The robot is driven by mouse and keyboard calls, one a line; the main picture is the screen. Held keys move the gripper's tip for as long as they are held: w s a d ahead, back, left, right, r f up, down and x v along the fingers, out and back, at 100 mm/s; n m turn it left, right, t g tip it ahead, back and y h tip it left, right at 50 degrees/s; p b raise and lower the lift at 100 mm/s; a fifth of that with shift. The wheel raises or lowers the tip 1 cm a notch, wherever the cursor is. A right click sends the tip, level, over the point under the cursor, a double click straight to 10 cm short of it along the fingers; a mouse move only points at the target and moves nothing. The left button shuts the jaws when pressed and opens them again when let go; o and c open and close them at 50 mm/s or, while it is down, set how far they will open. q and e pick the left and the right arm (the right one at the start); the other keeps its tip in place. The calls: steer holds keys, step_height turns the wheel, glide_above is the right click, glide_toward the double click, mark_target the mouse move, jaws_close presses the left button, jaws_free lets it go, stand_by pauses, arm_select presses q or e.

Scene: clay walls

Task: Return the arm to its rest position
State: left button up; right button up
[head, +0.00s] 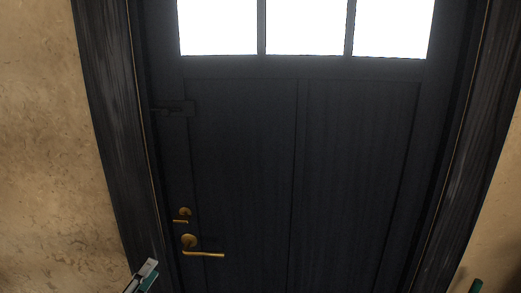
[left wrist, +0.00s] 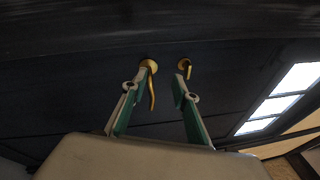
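My left gripper (head: 142,276) shows at the bottom edge of the head view, below and left of the brass door lever (head: 205,254). In the left wrist view, the left gripper (left wrist: 160,88) is open, its two green-and-grey fingers spread with nothing held. The lever (left wrist: 151,88) appears close to the left finger there, and whether they touch is hard to tell. Only a small green tip of what looks like my right gripper (head: 476,286) shows at the bottom right of the head view; its fingers are mostly out of frame.
A dark panelled door (head: 245,170) with bright panes (head: 305,25) fills the middle and looks closed. A brass thumb-turn (head: 183,214) sits above the lever. The dark wooden frame (head: 112,120) and clay wall (head: 40,130) stand at the left.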

arm_select(q)
steer(key=s+d+f+n+g+y, duration=0.1)
steer(key=s+d+f+n+g, duration=0.3)
steer(key=s+f+n, duration=0.5)
steer(key=s+d+f+n+g+y, duration=0.1)
steer(key=s+d+f+n+g, duration=0.3)
steer(key=s+f+n, duration=0.6)
steer(key=s+f, duration=0.3)
steer(key=f, duration=0.5)
steer(key=shift+d+f+n, duration=0.15)
steer(key=shift+f+n, duration=0.15)
steer(key=shift+f, duration=0.1)
